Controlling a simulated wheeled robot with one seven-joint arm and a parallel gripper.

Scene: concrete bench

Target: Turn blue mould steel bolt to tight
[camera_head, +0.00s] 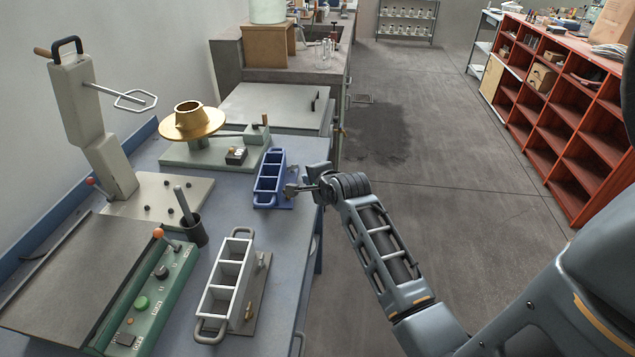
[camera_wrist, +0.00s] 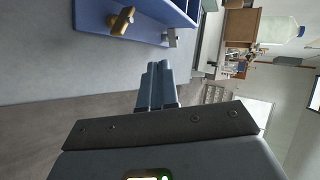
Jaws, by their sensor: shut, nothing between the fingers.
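The blue mould (camera_head: 268,182), an open frame with several compartments, stands on the bench near its right edge. In the wrist view its blue side (camera_wrist: 150,8) runs along the top. A steel bolt (camera_wrist: 171,38) with a grey handle sticks out from it, and a brass bolt (camera_wrist: 122,20) stands to its left. My gripper (camera_head: 293,190) is at the mould's right side. In the wrist view my gripper (camera_wrist: 158,68) has its fingers together, below the steel bolt and apart from it. The bolts are not clear in the head view, where my gripper partly covers that side.
A white mould (camera_head: 228,270) with a brass bolt (camera_head: 249,312) stands nearer on the bench (camera_head: 270,235). A flow table with a brass ring (camera_head: 193,120) stands behind the blue mould. The floor right of the bench is clear up to the red shelves (camera_head: 560,115).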

